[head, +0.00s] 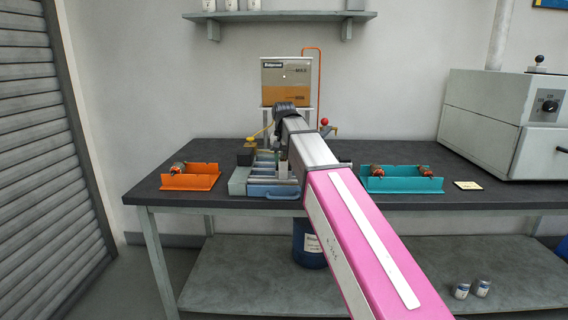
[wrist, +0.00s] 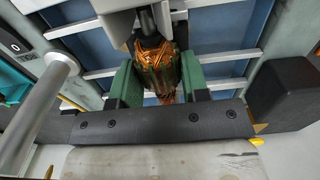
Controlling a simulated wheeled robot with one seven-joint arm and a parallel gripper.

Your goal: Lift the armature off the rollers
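The armature (wrist: 158,70), a dark core with orange-copper windings and a shaft, lies between the green-padded fingers of my gripper (wrist: 158,82) in the wrist view. The pads sit close against both its sides, with no clear gap. Its shaft runs up under a light grey block (wrist: 122,18). I cannot make out the rollers under it, nor whether it is raised. In the head view my arm hides the gripper and this armature; the winding fixture (head: 271,180) shows left of the arm.
An orange tray (head: 205,183) with an armature stands at left. A teal tray (head: 402,185) with two armatures stands at right. A metal post (wrist: 40,105) stands close by at left.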

